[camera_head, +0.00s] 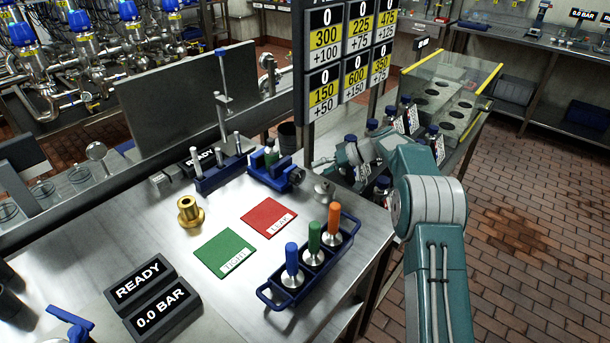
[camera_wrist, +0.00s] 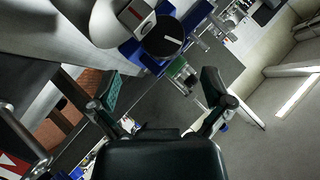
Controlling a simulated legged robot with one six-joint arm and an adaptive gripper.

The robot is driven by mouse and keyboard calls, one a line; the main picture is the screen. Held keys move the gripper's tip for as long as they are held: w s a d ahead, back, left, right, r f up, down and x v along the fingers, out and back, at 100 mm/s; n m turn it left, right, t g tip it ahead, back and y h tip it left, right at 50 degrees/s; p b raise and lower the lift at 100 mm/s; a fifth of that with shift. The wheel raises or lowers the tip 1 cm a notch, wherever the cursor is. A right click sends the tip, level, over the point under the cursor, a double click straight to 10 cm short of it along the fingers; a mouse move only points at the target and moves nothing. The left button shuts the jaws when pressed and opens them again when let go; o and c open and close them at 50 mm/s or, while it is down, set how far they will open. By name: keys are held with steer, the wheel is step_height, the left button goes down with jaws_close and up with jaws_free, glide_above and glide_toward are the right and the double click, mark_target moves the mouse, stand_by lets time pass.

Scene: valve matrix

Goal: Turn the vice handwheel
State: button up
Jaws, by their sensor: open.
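The blue vice (camera_head: 268,172) stands on the steel bench near its back right edge, with a green piece (camera_head: 271,155) in it. In the wrist view, a dark round disc with a white mark (camera_wrist: 165,40), which looks like its handwheel, sits against the blue body (camera_wrist: 130,50). My gripper (camera_wrist: 160,88) is open, its two fingers spread with nothing between them. The disc lies above the gap between the fingertips in that picture, apart from them. In the head view, my arm reaches in from the right toward the vice; the fingertips are not clear there.
A blue rack (camera_head: 268,294) with blue, green and orange-handled tools stands at the bench front. Green (camera_head: 226,253) and red (camera_head: 268,217) mats and a brass fitting (camera_head: 190,212) lie nearby. A number board (camera_head: 340,60) rises behind.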

mark_target(300, 175)
steer(key=v, duration=0.4)
steer(key=shift+d+r, duration=0.1)
steer(key=shift+d, duration=0.1)
steer(key=a+t+h, duration=0.1)
steer(key=s+a+r+n+t+h, duration=0.1)
steer(key=a, duration=0.1)
steer(key=a+n+t, duration=0.1)
steer(key=shift+s+a+r+h, duration=0.2)
steer(key=shift+s+r+h, duration=0.1)
steer(key=shift+s+h, duration=0.1)
steer(key=a+f+t+h, duration=0.1)
steer(key=a+f, duration=0.1)
steer(key=w+a+f+n+t+h, duration=0.1)
steer(key=a+f, duration=0.1)
steer(key=w+a+f+n, duration=0.1)
steer(key=a+f, duration=0.1)
steer(key=f, duration=0.1)
steer(key=shift+t+h, duration=0.4)
